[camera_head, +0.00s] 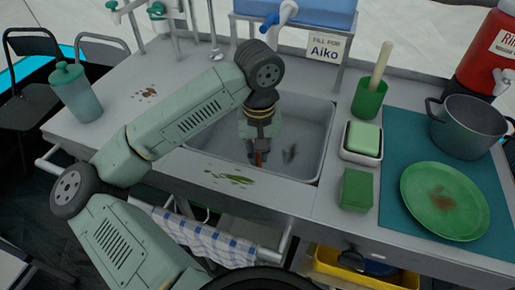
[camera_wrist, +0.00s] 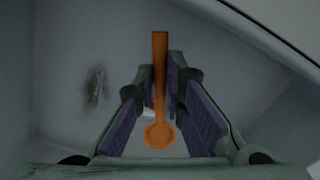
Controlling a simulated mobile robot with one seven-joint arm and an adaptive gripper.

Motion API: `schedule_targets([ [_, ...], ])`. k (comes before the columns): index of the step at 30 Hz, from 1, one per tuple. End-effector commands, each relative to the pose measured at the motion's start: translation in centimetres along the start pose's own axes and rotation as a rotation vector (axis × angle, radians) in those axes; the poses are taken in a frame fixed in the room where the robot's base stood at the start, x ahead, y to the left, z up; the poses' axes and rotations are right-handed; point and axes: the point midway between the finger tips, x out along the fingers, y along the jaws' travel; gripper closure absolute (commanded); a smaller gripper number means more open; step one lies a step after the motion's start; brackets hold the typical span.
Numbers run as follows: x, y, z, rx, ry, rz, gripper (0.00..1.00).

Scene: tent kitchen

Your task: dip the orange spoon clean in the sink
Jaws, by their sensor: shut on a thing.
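My gripper (camera_head: 259,143) reaches down into the grey sink (camera_head: 312,125) in the head view. The orange spoon (camera_wrist: 160,90) is between my fingers in the wrist view, with its round end towards the bottom of the picture and its straight end towards the top. My gripper (camera_wrist: 162,85) is shut on it. In the head view only a small orange bit of the spoon (camera_head: 258,158) shows below the fingers. A dark smudge (camera_head: 290,154) is in the sink to the right of my gripper. I cannot tell whether the spoon touches water or the basin floor.
A green smear (camera_head: 230,178) is on the counter's front edge. A green plate (camera_head: 444,200) with a brown stain and a grey pot (camera_head: 468,128) stand on a teal mat at the right. A green sponge (camera_head: 357,189) lies right of the sink. A blue tap (camera_head: 281,17) hangs above it.

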Motion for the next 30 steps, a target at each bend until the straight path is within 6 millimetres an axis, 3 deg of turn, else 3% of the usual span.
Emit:
schedule_targets([
  [8, -0.5, 0.0, 0.0, 0.000, 0.000, 0.000, 1.00],
  [30, -6.5, 0.0, 0.0, 0.000, 0.001, -0.001, 1.00],
])
